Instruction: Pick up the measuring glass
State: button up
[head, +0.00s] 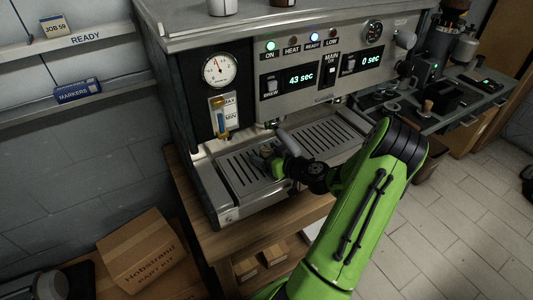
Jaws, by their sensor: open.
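My gripper (268,156) is low over the left part of the machine's slotted drip tray (238,180), in front of the left brew outlet. Its jaws are open; its fingertips are small and dark in this view. I cannot clearly make out the measuring glass. A small, faint shape sits at my fingertips, but I cannot tell whether it is the glass or part of the gripper.
The boiler machine's front panel (285,88) rises behind the tray, with a pressure gauge (219,70) and a level tube (221,115). A cardboard box (143,252) stands at lower left. A side counter (460,115) with tools is at right. Tiled floor is clear at lower right.

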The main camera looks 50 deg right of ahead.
aim_at(262, 142)
jog(key=shift+w, duration=0.1)
jog(key=c, duration=1.2)
jog(key=shift+r, duration=0.35)
jog(key=r+p, duration=0.1)
jog(key=r, duration=0.2)
jog(key=shift+s+r, duration=0.1)
jog(key=shift+s, duration=0.1)
jog(key=s+a+b, duration=0.1)
jog(key=s+b, duration=0.1)
jog(key=s, duration=0.8)
jog(key=s+a+b, duration=0.1)
jog(key=s+b, duration=0.1)
jog(key=s, duration=0.9)
jog(key=s+a+b, duration=0.1)
jog(key=s+b, duration=0.1)
jog(key=s, duration=0.8)
jog(key=shift+s+a, duration=0.25)
jog(key=shift+a, duration=0.05)
